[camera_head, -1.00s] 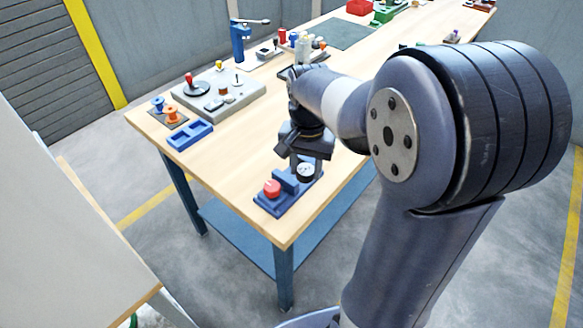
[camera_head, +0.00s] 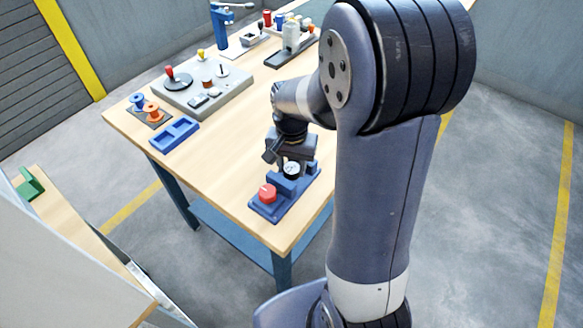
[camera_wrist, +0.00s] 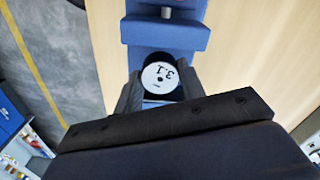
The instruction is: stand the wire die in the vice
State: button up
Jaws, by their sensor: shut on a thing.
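The wire die (camera_wrist: 158,77) is a dark round piece with a white face, a small centre hole and upside-down markings. It also shows as a white disc in the head view (camera_head: 292,168). My gripper (camera_wrist: 161,88) is shut on it, one dark finger on each side. The vice (camera_head: 265,208) is blue with a red knob and stands at the table's near corner. My gripper (camera_head: 288,157) holds the die at the vice's far end, beside a raised blue jaw (camera_wrist: 165,33). Whether the die rests on the vice is hidden.
A blue two-pocket tray (camera_head: 174,133) and spools on a dark mat (camera_head: 140,116) lie at the left. A grey fixture board (camera_head: 205,92) stands farther back. A blue post tool (camera_head: 223,30) is behind it. The wood between tray and vice is clear.

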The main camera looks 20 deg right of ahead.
aim_at(292, 168)
jog(key=shift+f, duration=0.8)
jog(key=shift+f, duration=0.2)
jog(key=o, duration=1.3)
jog(key=shift+c, duration=0.2)
notch_tip(292, 168, up, 12)
jog(key=shift+r, duration=0.25)
